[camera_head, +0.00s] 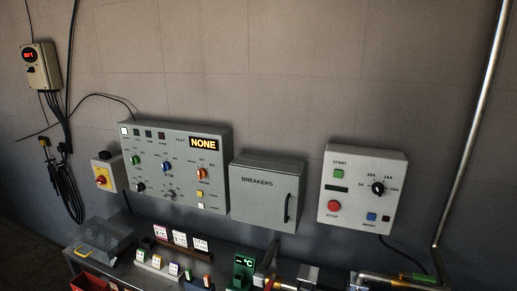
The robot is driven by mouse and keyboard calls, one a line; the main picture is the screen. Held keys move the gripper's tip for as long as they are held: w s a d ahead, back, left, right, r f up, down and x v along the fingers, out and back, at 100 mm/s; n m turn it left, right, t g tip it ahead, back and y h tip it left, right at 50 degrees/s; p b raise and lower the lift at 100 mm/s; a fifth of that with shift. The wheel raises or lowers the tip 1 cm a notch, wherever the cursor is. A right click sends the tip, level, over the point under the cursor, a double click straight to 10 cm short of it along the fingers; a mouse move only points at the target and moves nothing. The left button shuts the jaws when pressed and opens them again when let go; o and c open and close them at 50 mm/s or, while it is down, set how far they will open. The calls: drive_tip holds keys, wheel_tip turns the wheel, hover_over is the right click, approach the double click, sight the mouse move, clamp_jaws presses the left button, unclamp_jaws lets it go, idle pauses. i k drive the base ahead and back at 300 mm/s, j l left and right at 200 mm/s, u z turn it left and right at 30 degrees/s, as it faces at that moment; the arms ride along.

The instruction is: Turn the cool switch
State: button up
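A grey control panel (218,137) hangs on the wall left of centre, with a yellow-lettered display (204,143) reading NONE. It carries a green knob (135,160), a blue knob (166,166), an orange knob (203,174), a black knob (140,187) and a silver knob or lever (170,194). The small labels around them are too blurred to read, so I cannot tell which one is the cool switch. I cannot make out my gripper in this view.
Right of the panel are a shut breakers box (262,205) and a start/stop box (348,160) with a black dial. A yellow box with a red knob (102,180) is at left. A bench (135,268) below holds small items. A pipe (470,135) runs up the right wall.

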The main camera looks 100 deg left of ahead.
sight(135, 159)
drive_tip(key=u, duration=4.7)
drive_tip(key=i, duration=2.3)
drive_tip(key=l+u, duration=0.4)
drive_tip(key=k+l+u, duration=0.15)
drive_tip(key=l+u, duration=0.3)
